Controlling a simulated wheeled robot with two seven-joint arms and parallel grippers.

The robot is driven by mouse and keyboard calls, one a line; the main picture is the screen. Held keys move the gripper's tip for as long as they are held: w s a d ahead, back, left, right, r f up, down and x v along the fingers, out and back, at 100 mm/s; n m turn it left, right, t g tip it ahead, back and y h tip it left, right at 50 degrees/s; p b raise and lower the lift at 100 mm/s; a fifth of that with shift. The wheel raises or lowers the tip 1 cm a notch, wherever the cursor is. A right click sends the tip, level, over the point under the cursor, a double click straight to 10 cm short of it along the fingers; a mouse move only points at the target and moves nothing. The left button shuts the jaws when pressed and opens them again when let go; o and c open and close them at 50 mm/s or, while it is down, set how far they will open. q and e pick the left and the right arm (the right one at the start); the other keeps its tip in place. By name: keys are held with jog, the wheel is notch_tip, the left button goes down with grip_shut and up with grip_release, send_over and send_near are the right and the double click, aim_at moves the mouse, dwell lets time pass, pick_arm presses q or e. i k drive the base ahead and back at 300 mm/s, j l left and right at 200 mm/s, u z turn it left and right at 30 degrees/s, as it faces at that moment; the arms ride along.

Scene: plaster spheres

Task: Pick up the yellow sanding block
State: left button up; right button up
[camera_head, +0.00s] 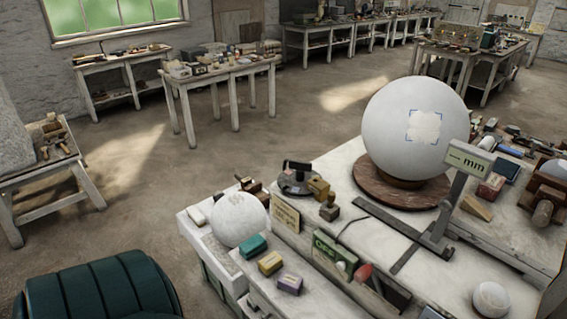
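A small yellow block (270,263) lies on the pale lower ledge at the front of the workbench. It sits between a teal block (254,246) behind it on the left and a purple block (290,284) in front on the right. The three lie in a slanting row, close together, with light labels on their faces. Nothing covers the yellow block. Neither of my grippers shows in the head view.
A white plaster sphere (239,219) rests just behind the teal block. A large sphere (414,128) stands on a wooden disc, near a grey gauge marked "mm" (470,159). A small sphere (491,299) is at lower right. A green padded seat (97,290) stands left of the bench.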

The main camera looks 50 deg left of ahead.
aim_at(272, 262)
jog(key=j+u, duration=0.1)
jog(key=u, duration=0.4)
jog(key=j+u, duration=0.1)
jog(key=u, duration=0.4)
jog(key=i+u, duration=0.1)
jog(key=u, duration=0.4)
